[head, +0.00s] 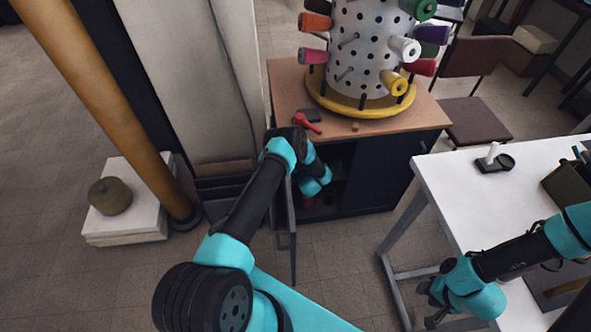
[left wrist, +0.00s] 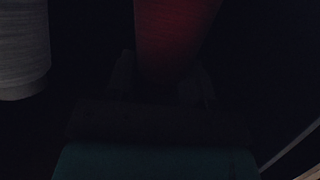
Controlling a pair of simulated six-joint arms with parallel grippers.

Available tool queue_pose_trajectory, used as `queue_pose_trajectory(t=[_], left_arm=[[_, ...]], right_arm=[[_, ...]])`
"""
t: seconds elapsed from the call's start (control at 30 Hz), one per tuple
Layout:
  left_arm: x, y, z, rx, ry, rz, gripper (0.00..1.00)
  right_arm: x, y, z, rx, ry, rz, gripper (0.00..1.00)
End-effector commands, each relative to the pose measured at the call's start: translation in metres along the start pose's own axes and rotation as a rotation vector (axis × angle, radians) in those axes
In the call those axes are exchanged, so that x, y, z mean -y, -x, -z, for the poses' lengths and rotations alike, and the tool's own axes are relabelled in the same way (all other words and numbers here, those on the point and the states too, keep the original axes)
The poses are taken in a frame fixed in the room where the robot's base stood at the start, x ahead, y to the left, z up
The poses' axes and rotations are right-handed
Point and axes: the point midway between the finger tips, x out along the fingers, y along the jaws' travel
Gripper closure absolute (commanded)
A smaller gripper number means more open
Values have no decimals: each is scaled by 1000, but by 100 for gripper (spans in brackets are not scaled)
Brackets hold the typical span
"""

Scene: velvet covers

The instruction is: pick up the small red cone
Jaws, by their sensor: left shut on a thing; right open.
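In the left wrist view a red cone (left wrist: 175,38) fills the upper middle, dimly lit, its top cut off by the frame. My left gripper (left wrist: 165,88) is shut on its lower part; the fingertips are very dark. In the head view my left arm reaches into the dark open front of the cabinet (head: 378,170), and its fingers and the cone cannot be made out clearly there. My right gripper (head: 432,300) is open and empty, low at the right beside the white table.
A white cone (left wrist: 22,48) stands left of the red one. A dotted white drum (head: 362,50) with colored spools on pegs stands on the cabinet, near a red tool (head: 307,122). A white table (head: 460,200) is at right, an ochre pole (head: 110,100) at left.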

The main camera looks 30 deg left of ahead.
Motion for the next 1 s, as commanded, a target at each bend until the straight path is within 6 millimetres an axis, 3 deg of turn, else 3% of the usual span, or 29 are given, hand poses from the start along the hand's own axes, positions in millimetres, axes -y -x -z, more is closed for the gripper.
queue_pose_trajectory(t=[0.17, 0.43, 1.0], left_arm=[[0, 2, 8, -1, 0, 0, 75], [-1, 13, 36, -1, 0, 0, 75], [-1, 145, -16, 1, -3, -3, 75]], right_arm=[[0, 0, 0, 0, 0, 0, 57], [0, 0, 0, 0, 0, 0, 57], [0, 0, 0, 0, 0, 0, 57]])
